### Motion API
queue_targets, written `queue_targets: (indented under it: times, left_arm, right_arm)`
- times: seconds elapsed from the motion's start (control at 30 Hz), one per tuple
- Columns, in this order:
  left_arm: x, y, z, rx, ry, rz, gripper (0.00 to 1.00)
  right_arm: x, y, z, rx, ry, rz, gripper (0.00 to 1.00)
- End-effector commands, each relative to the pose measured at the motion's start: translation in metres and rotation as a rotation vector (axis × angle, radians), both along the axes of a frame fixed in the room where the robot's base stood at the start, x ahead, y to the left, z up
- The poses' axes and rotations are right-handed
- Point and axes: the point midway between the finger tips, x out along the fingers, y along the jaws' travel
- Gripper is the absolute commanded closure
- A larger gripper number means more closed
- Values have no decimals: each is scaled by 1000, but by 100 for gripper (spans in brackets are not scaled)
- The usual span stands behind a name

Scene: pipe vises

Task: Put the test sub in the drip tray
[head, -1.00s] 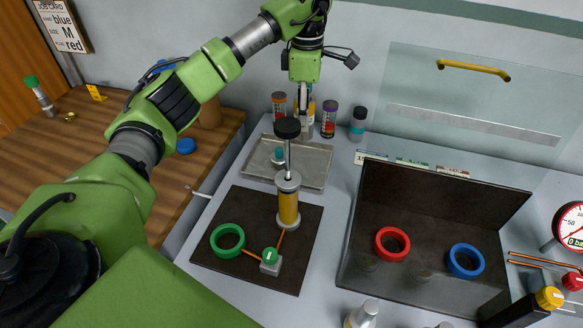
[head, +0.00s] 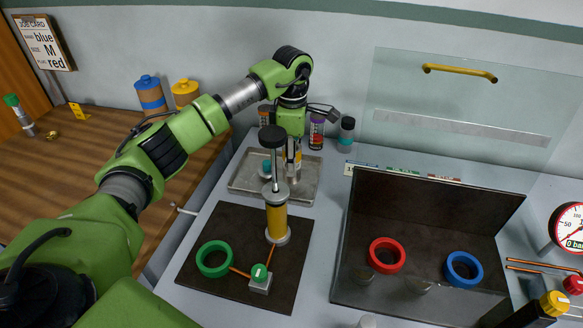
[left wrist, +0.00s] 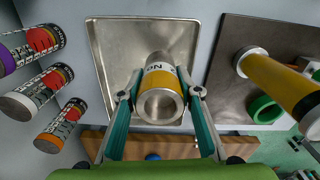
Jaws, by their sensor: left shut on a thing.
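The test sub (left wrist: 160,95) is a metal cylinder with a yellow band and dark lettering, its hollow end facing the left wrist camera. My left gripper (left wrist: 158,92) is shut on it, one finger on each side. The drip tray (left wrist: 112,60) is a shallow metal tray; the sub overlaps its lower part in that view. In the head view, the tray (head: 243,183) lies behind the yellow hand pump, and my left gripper (head: 293,160) is low over its right part. I cannot tell whether the sub touches the tray floor. My right gripper is not in view.
The yellow pump (head: 277,218) stands on a dark mat (head: 215,285) in front of the tray, with a green ring (head: 214,259) beside it. Several cans stand behind the tray. A dark open box (head: 440,225) with red and blue rings is to the right.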

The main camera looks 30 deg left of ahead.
Motion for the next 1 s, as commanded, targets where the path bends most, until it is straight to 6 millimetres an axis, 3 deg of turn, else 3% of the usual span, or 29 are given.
queue_targets:
  times: [0.23, 0.6, 0.63, 0.67, 1.0]
  left_arm:
    - [0, -1, -29, -1, 0, -1, 100]
    - [0, 0, -34, -1, -1, 0, 100]
    - [0, 0, -35, 1, 1, 0, 60]
    - [0, 0, -35, 1, 1, 0, 52]
    - [0, 0, -34, 1, 1, 0, 51]
  right_arm:
    - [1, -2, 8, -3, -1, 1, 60]
    - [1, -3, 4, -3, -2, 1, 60]
    - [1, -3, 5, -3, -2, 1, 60]
    - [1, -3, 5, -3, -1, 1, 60]
    - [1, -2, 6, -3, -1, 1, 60]
